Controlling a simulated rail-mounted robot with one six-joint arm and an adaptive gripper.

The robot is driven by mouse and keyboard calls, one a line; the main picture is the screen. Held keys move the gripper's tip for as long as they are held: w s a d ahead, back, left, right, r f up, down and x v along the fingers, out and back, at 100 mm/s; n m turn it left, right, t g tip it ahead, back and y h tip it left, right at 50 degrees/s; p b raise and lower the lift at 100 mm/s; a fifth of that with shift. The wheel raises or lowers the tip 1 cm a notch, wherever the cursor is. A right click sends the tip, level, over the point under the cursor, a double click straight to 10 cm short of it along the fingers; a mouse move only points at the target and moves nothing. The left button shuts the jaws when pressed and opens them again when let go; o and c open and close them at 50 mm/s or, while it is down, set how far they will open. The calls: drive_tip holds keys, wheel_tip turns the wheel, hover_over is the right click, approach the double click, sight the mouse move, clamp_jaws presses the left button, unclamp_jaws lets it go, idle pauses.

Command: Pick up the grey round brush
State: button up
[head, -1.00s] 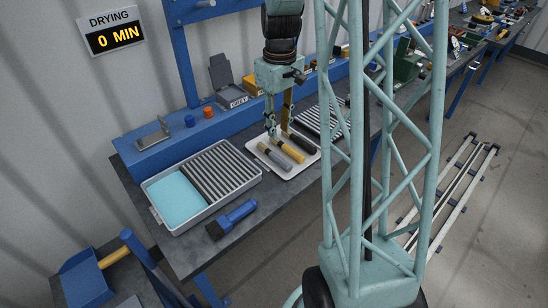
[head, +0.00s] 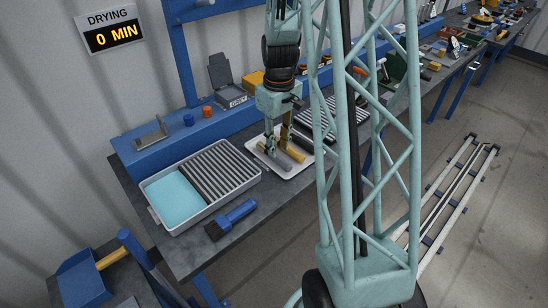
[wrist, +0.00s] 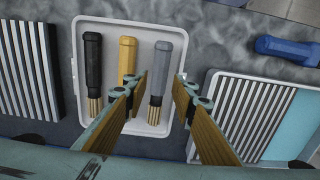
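The grey round brush (wrist: 161,68) lies in a white tray (wrist: 185,125), its handle pointing up in the wrist view and its pale bristles toward me. A yellow brush (wrist: 127,60) and a black brush (wrist: 93,65) lie to its left. My gripper (wrist: 160,80) is open, with one finger on each side of the grey brush and a visible gap at both. The left finger hides part of the yellow brush's bristles. In the head view my gripper (head: 278,148) is low over the tray (head: 288,177), partly covering the brushes.
A grey tub (head: 162,223) with a ribbed grid and pale blue liquid stands left of the tray. A blue brush (head: 231,219) lies in front of the tub. A dark ribbed rack (wrist: 22,70) stands on the tray's other side. Bare bench shows around the tray.

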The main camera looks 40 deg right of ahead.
sight(279, 157)
idle(0.3)
drive_tip(key=shift+s+f+b, duration=0.15)
drive_tip(key=shift+f+b, duration=0.1)
drive_tip(key=shift+f, duration=0.65)
drive_tip(key=shift+s+f+b, duration=0.15)
drive_tip(key=shift+f+b, duration=0.05)
drive_tip(key=shift+f, duration=1.5)
drive_tip(key=shift+c, duration=0.7)
drive_tip(key=c, duration=0.5)
